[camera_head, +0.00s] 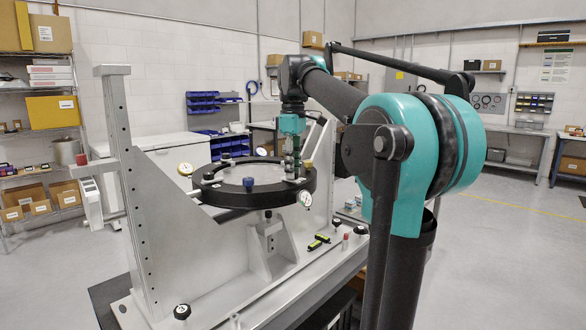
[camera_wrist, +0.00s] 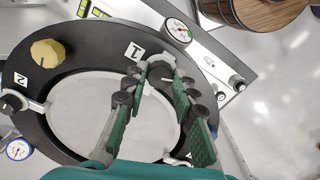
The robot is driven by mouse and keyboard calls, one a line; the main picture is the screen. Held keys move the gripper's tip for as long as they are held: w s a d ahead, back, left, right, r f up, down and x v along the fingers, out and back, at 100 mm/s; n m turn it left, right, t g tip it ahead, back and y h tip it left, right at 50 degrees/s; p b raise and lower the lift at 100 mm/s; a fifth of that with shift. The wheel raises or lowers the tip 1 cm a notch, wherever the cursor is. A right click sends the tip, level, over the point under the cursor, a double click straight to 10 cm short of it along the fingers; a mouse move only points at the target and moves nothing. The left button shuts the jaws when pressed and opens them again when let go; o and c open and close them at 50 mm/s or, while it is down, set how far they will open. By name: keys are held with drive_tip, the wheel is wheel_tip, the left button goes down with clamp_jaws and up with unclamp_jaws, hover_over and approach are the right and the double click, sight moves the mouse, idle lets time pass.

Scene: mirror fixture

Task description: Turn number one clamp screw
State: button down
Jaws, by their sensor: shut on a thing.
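A black ring (camera_head: 240,196) on a grey metal fixture holds a pale round mirror (camera_wrist: 85,110); the ring also shows in the wrist view (camera_wrist: 62,140). White labels "1" (camera_wrist: 133,50) and "2" (camera_wrist: 20,78) are on the ring. In the head view my gripper (camera_head: 291,168) is over the ring's right part. A gold knob (camera_wrist: 47,53) stands near label 2; a gold knob also shows in the head view (camera_head: 308,164).
Dial gauges stand around the ring, one at the front right (camera_head: 305,198) and one at the left (camera_head: 185,169). A tall grey upright (camera_head: 118,150) rises at the left. A brown wooden round object (camera_wrist: 262,10) is beyond the base.

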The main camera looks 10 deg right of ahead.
drive_tip(key=shift+n, duration=1.9)
drive_tip(key=c, duration=1.2)
unclamp_jaws()
wheel_tip(320, 180, up, 12)
